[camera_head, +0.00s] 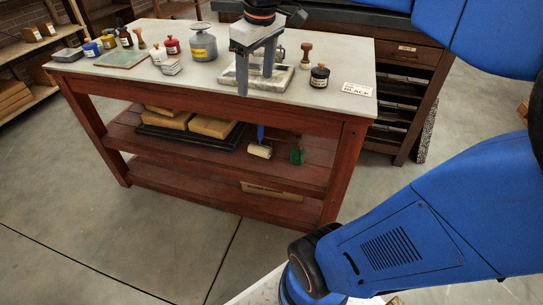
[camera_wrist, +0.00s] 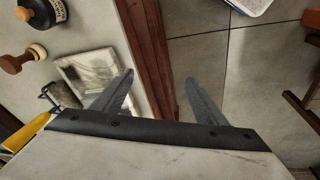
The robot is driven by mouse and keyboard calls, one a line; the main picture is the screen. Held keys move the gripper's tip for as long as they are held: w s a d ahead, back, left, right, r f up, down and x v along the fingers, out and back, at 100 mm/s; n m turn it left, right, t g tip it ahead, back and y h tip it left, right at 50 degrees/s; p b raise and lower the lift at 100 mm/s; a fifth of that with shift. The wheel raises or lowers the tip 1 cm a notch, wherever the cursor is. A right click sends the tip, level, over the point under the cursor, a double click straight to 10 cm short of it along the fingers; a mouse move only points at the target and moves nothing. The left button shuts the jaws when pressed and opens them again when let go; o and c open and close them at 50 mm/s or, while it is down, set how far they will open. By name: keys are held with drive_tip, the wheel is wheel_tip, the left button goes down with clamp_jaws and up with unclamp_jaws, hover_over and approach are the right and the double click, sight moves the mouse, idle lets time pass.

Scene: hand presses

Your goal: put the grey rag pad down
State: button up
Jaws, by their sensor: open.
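A small folded grey stack, which looks like the grey rag pad (camera_head: 170,67), lies on the table top left of centre, in front of a red-labelled jar. It is well to the left of my gripper and apart from it. My gripper (camera_head: 256,83) is over the front edge of the table, in front of a pale stone slab (camera_head: 289,79). In the wrist view my gripper (camera_wrist: 158,84) has its two fingers spread with nothing between them; the table edge and floor show through the gap. I cannot make out the pad in the wrist view.
The table (camera_head: 335,98) also holds a black ink jar (camera_head: 319,76), a wooden-handled tool (camera_head: 306,55), a "BLACK" card (camera_head: 357,89), a grey canister (camera_head: 202,45) and several jars at left. Bare table top shows between the canister and the slab.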

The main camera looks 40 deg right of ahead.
drive_tip(key=s+a+f+m+t, duration=0.2)
drive_tip(key=s+a+f, duration=0.3)
drive_tip(key=s+f, duration=0.9)
drive_tip(key=shift+m, duration=0.8)
drive_tip(key=shift+a, duration=0.1)
drive_tip(key=shift+c, duration=0.5)
drive_tip(key=shift+w+r, duration=0.1)
drive_tip(key=shift+c, duration=0.5)
drive_tip(key=w+d+r+m+g, duration=0.2)
drive_tip(key=w+d+r+m, duration=0.4)
drive_tip(key=w+r, duration=0.85)
drive_tip(key=w+d+r+m+g, duration=0.2)
drive_tip(key=w+d+r+m, duration=0.2)
drive_tip(key=w+d+r, duration=0.7)
hover_over(257, 60)
drive_tip(key=shift+h, duration=0.4)
drive_tip(key=f, duration=0.9)
drive_tip(key=shift+a, duration=0.25)
drive_tip(key=shift+s+d+f, duration=0.1)
drive_tip(key=shift+d+f, duration=0.05)
drive_tip(key=shift+f, duration=2.9)
